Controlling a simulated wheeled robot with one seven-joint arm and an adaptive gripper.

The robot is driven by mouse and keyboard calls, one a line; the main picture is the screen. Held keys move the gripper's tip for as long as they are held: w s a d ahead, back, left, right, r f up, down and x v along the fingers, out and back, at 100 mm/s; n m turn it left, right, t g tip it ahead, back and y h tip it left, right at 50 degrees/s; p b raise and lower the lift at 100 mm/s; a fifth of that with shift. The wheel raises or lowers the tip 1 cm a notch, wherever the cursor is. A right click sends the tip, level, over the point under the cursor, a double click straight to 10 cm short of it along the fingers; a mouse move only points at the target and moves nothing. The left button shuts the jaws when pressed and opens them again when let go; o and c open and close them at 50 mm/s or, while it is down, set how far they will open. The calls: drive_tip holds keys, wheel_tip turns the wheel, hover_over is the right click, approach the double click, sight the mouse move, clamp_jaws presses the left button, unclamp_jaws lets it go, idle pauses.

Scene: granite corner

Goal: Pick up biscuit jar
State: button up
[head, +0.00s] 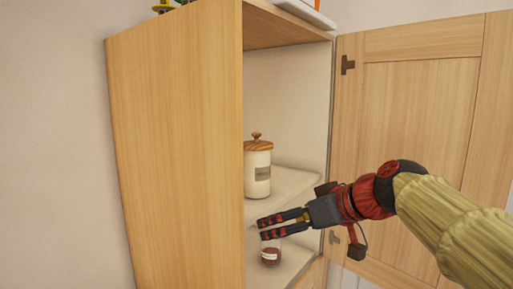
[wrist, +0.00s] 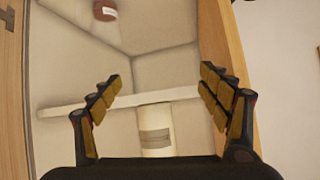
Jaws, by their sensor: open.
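The biscuit jar (head: 257,170) is a cream cylinder with a grey label and a wooden knobbed lid. It stands upright on the upper shelf inside the open cabinet in the head view. My gripper (head: 260,229) is open and empty in the head view, in front of the cabinet opening and lower than the jar. Its spread fingers also show in the wrist view (wrist: 160,85). I see no contact with the jar.
A small dark red jar (head: 271,256) with a label sits on the lower level, below my gripper. The shelf (head: 290,185) edge lies near my gripper. The cabinet side wall (head: 180,160) is at left; the open door (head: 420,110) is at right, behind my arm.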

sight(267, 162)
drive_tip(key=w+r+p, duration=0.1)
drive_tip(key=w+r, duration=0.1)
drive_tip(key=r, duration=0.2)
drive_tip(key=w+a+r+n+y+p, duration=0.1)
drive_tip(key=w+r, duration=0.1)
drive_tip(key=r, duration=0.1)
drive_tip(key=w+r+n+t+y+p, duration=0.1)
drive_tip(key=w+r+p, duration=0.1)
drive_tip(key=r, duration=0.2)
drive_tip(key=shift+w+a+r, duration=0.1)
drive_tip(key=shift+a+r, duration=0.15)
drive_tip(key=shift+r, duration=0.1)
drive_tip(key=shift+w+a+r, duration=0.15)
drive_tip(key=shift+w+r, duration=0.1)
drive_tip(key=shift+w, duration=0.05)
drive_tip(key=shift+w+a+p, duration=0.25)
drive_tip(key=shift+w+p, duration=0.05)
drive_tip(key=shift+p, duration=0.05)
drive_tip(key=p+x, duration=0.1)
drive_tip(key=x, duration=0.3)
drive_tip(key=p+x, duration=0.1)
drive_tip(key=x, duration=0.2)
drive_tip(key=shift+d+f+p, duration=0.1)
drive_tip(key=shift+f+p, duration=0.2)
drive_tip(key=shift+s+d, duration=0.1)
drive_tip(key=shift+s, duration=0.05)
drive_tip(key=shift+c, duration=0.4)
drive_tip(key=shift+r, duration=0.1)
drive_tip(key=c, duration=1.6)
